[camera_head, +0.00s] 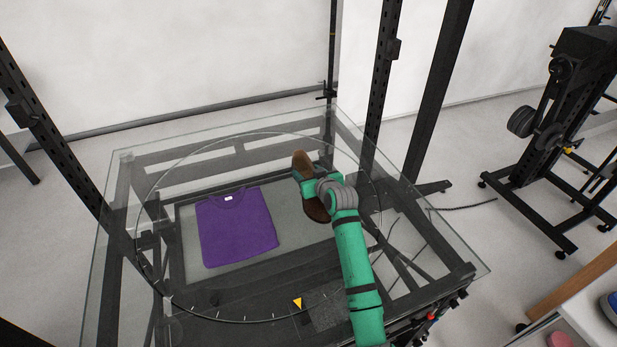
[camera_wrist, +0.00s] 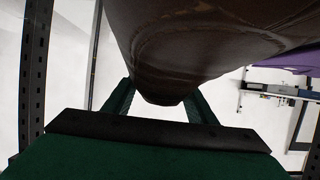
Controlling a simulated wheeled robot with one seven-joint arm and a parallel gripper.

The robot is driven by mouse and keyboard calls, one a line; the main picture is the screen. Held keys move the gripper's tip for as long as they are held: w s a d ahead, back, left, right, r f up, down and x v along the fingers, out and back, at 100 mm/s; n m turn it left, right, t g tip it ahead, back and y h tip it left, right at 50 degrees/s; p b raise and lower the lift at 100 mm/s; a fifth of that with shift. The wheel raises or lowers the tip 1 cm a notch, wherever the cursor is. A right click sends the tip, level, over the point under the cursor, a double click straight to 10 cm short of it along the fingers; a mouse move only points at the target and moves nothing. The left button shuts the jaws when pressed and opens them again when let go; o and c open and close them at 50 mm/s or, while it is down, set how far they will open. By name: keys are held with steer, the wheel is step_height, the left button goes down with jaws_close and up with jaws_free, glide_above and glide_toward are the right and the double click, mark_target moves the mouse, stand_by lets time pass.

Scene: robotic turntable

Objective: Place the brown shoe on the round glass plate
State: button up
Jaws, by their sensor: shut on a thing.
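The brown shoe (camera_head: 301,160) is at my gripper in the head view, over the right part of the round glass plate (camera_head: 160,172). Its toe and its other end show on either side of my gripper (camera_head: 304,178). In the wrist view my gripper (camera_wrist: 155,100) is shut on the shoe (camera_wrist: 190,50), which fills the upper middle of the picture. The arm hides part of the shoe in the head view. I cannot tell whether the shoe touches the glass.
A folded purple shirt (camera_head: 236,228) lies to the left of the shoe, within the circle of the plate. Black frame posts (camera_head: 382,80) stand at the corners. A shelf with other shoes (camera_head: 590,325) is at the lower right. The left and front parts of the glass are clear.

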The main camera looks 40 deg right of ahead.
steer(key=shift+s+f, duration=0.1)
steer(key=shift+f, duration=0.7)
steer(key=o, duration=1.4)
steer(key=shift+f, duration=0.1)
steer(key=shift+c, duration=0.2)
steer(key=shift+s, duration=0.1)
steer(key=v, duration=1.2)
